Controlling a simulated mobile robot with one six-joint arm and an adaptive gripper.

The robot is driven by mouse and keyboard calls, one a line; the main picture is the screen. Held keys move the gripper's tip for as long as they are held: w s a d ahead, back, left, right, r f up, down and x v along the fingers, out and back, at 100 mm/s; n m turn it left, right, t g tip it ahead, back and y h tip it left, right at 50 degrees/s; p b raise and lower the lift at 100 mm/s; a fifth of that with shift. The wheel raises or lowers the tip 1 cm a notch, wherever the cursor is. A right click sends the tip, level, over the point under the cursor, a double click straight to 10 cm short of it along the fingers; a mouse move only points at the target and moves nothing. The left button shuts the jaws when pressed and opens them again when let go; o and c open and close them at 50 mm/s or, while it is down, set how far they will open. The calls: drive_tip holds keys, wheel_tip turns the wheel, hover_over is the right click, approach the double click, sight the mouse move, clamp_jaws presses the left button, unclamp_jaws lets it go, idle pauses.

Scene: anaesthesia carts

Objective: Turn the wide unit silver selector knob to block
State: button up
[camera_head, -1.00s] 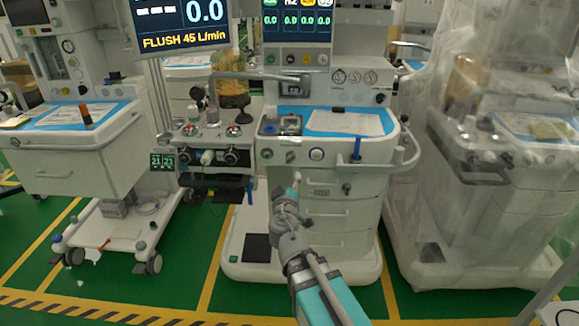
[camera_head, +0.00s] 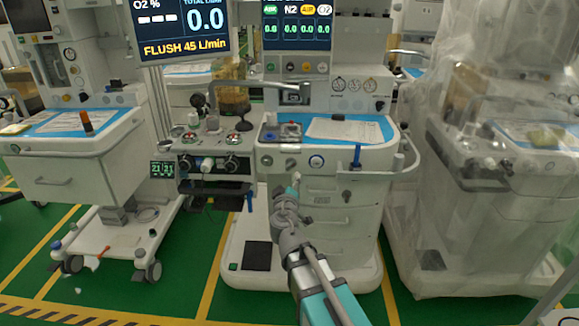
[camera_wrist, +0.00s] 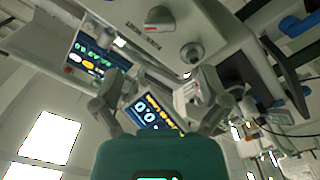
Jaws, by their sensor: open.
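The wide unit (camera_head: 345,158) stands in the middle of the head view, with a row of controls on its front panel. A silver knob (camera_head: 290,163) sits on that panel, just above my gripper (camera_head: 295,180). In the wrist view, a round silver knob (camera_wrist: 191,53) shows on the pale panel, beside a larger knob with a red mark (camera_wrist: 160,15). My gripper (camera_wrist: 162,85) is open and empty, its two fingers apart below the silver knob in that picture. The knob is not between the fingertips. Its setting and label are too small to read.
A white drawer cart (camera_head: 75,155) stands at the left. A plastic-covered machine (camera_head: 475,190) stands close at the right. Green floor lies open between the left cart and the wide unit.

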sight(290, 166)
drive_tip(key=w, duration=1)
drive_tip(key=c, duration=1.2)
